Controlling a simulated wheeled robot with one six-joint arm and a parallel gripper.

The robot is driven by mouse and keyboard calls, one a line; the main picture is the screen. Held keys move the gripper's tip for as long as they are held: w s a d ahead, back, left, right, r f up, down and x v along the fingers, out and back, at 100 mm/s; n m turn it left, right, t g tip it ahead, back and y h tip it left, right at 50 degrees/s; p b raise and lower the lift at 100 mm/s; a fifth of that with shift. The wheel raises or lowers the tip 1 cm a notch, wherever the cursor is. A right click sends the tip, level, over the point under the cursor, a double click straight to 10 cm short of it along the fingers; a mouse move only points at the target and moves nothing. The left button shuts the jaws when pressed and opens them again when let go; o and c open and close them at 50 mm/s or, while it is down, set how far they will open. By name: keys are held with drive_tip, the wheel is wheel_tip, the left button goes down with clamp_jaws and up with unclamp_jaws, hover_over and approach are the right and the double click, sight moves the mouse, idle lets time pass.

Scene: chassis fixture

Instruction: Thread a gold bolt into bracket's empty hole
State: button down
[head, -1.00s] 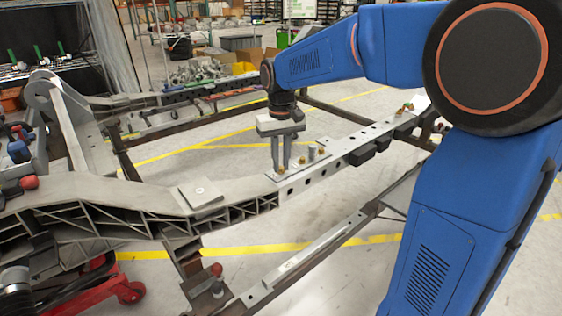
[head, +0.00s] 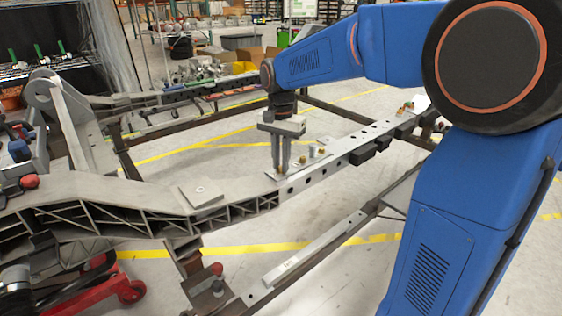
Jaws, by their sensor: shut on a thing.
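The bracket (head: 291,176) is a flat light grey plate on the near end of the long holed rail. Gold bolts stand upright on it, one (head: 302,160) just right of my gripper and one (head: 320,150) farther right. My gripper (head: 281,170) points straight down over the bracket's left part, with its fingertips close to the plate. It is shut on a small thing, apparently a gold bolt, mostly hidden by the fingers. I cannot tell whether that bolt is in a hole. The empty hole is not distinguishable.
The holed rail (head: 347,146) runs to the back right, with black blocks on its side. A grey ribbed chassis beam (head: 130,190) extends left, with a small plate (head: 201,194) on top. A lower bar (head: 300,258) lies in front. My blue arm covers the right side.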

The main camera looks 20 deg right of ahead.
drive_tip(key=shift+m, duration=0.7)
drive_tip(key=c, duration=1.6)
unclamp_jaws()
drive_tip(key=shift+c, duration=0.2)
wheel_tip(320, 180, up, 9)
